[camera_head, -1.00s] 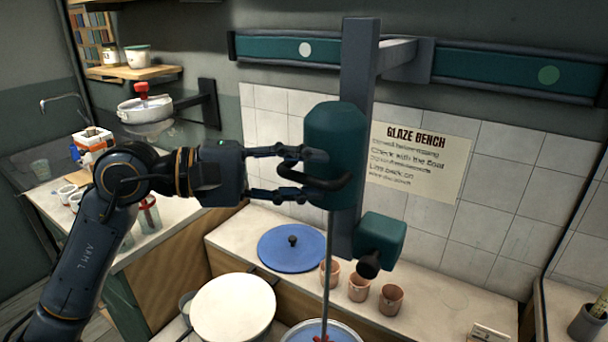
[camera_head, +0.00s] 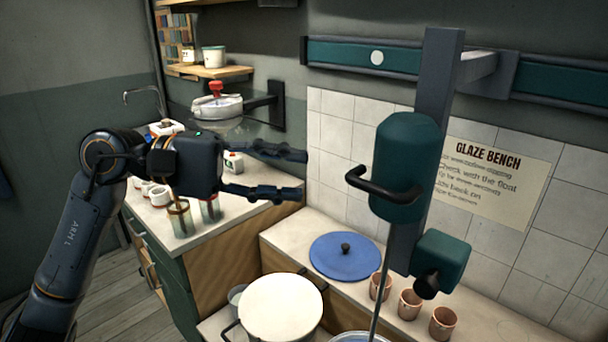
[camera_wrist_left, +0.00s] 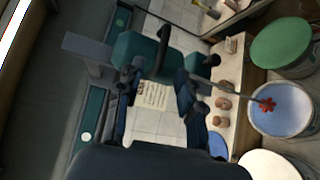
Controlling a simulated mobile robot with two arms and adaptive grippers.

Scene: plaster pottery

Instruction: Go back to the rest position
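My left gripper (camera_head: 297,172) is in the middle left of the head view, with its two fingers apart and nothing between them. It is to the left of the teal mixer body (camera_head: 400,165) and its black handle (camera_head: 368,190), with a clear gap to the handle. In the left wrist view the open fingers (camera_wrist_left: 152,98) frame the wall sign, and the mixer body (camera_wrist_left: 140,55) is beyond them. The mixer's thin shaft (camera_head: 377,300) runs down into a bucket at the lower edge of the head view. My right gripper is in neither view.
The left counter (camera_head: 232,214) carries jars and cups. In the left wrist view a red stirrer head (camera_wrist_left: 266,104) shows in the open bucket (camera_wrist_left: 284,106).

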